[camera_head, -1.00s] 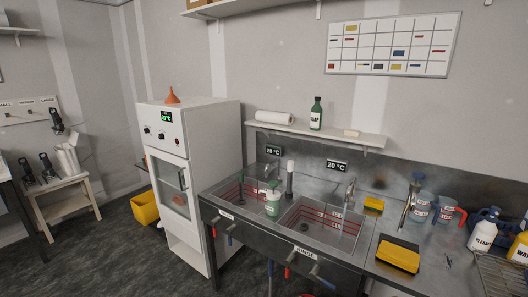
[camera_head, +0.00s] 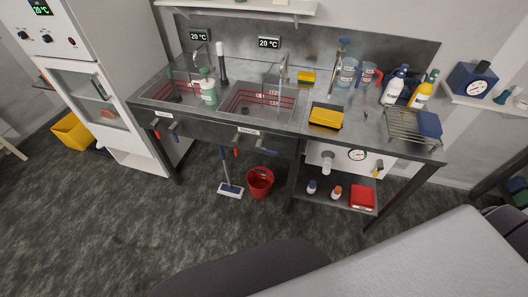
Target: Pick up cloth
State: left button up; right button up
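I cannot pick out a cloth for certain. A blue folded-looking piece (camera_head: 430,124) lies at the right end of the wire rack (camera_head: 404,126) on the steel bench; it may be a cloth, but it is too small to tell. Neither of my grippers shows in the head view.
The steel bench has two sinks (camera_head: 252,102), a yellow tray (camera_head: 326,118), jugs (camera_head: 347,72) and bottles (camera_head: 421,92). Below are a red bucket (camera_head: 260,184), a mop (camera_head: 230,190) and a shelf with a red box (camera_head: 362,197).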

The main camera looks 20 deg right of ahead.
aim_at(324, 117)
jog(key=z, duration=1.1)
